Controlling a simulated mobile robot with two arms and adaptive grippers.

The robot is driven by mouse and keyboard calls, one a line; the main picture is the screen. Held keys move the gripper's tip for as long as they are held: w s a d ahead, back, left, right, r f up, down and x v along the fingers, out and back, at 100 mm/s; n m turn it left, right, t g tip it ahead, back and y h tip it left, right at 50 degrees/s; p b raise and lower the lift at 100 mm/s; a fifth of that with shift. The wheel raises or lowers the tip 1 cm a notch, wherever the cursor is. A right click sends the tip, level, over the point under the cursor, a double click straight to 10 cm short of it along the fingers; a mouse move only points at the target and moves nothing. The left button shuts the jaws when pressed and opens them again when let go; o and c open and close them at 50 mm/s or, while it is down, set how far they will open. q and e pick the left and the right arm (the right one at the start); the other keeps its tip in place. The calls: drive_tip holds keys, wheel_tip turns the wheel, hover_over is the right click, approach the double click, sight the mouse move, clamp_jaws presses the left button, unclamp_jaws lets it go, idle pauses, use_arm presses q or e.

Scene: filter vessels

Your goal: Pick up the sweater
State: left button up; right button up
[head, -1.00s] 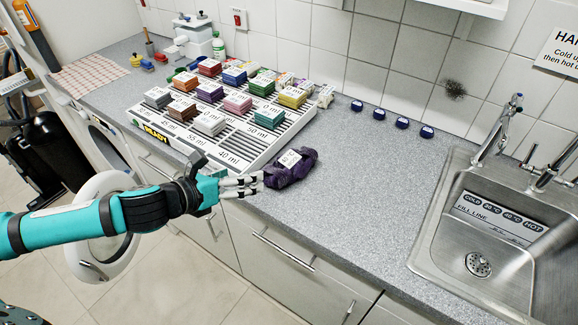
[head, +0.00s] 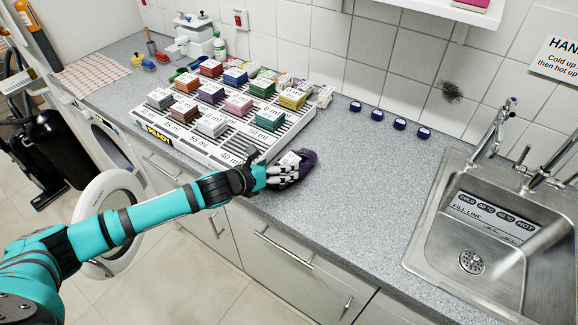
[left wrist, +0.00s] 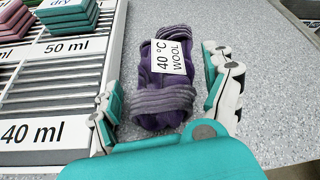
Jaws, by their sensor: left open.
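The sweater is a folded dark purple bundle (head: 306,160) on the grey counter, just right of the white rack. In the left wrist view it (left wrist: 163,95) has ribbed bands and a white label reading "40 °C WOOL". My left gripper (head: 290,166) is open at the sweater, its fingers covering part of it in the head view. The left wrist view shows the gripper's fingers (left wrist: 168,92) on either side of the sweater, which lies between them. The right finger is close beside it; I cannot tell whether either finger touches it. My right gripper is not in view.
The white rack (head: 250,150) with several coloured folded stacks lies directly left of the sweater. Several blue caps (head: 378,117) line the wall. A steel sink (head: 485,225) is at the right. The counter between sweater and sink is clear.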

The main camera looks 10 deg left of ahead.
sight(283, 162)
use_arm(q)
drive_tip(key=x, duration=0.3)
drive_tip(key=shift+w+d, duration=0.1)
drive_tip(key=shift+w, duration=0.1)
drive_tip(key=c, duration=1.3)
